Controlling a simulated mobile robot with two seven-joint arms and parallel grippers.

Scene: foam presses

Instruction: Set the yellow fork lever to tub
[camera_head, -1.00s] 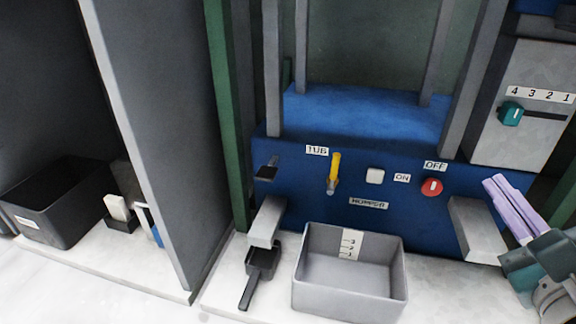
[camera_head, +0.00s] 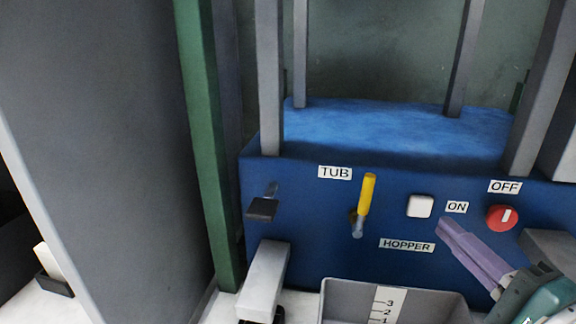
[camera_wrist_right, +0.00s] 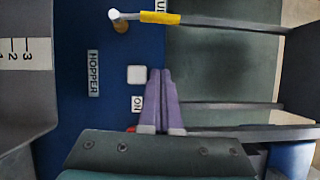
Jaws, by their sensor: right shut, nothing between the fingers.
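The yellow fork lever (camera_head: 367,195) is on the blue press front, its yellow end up and leaning slightly right above a grey metal pivot end. The TUB label (camera_head: 335,172) is to its upper left and the HOPPER label (camera_head: 407,245) to its lower right. My right gripper (camera_head: 443,226) is shut and empty, its purple fingers in front of the panel below the white button and right of the lever, apart from it. In the right wrist view the lever (camera_wrist_right: 160,17) shows at the top, beyond the fingertips (camera_wrist_right: 160,72). My left gripper is not in view.
A white button (camera_head: 420,206) with an ON label and a red OFF knob (camera_head: 502,218) sit right of the lever. A grey tub (camera_head: 340,300) stands below. A grey block (camera_head: 262,280) sticks out at the lower left, and a grey partition (camera_head: 100,130) stands further left.

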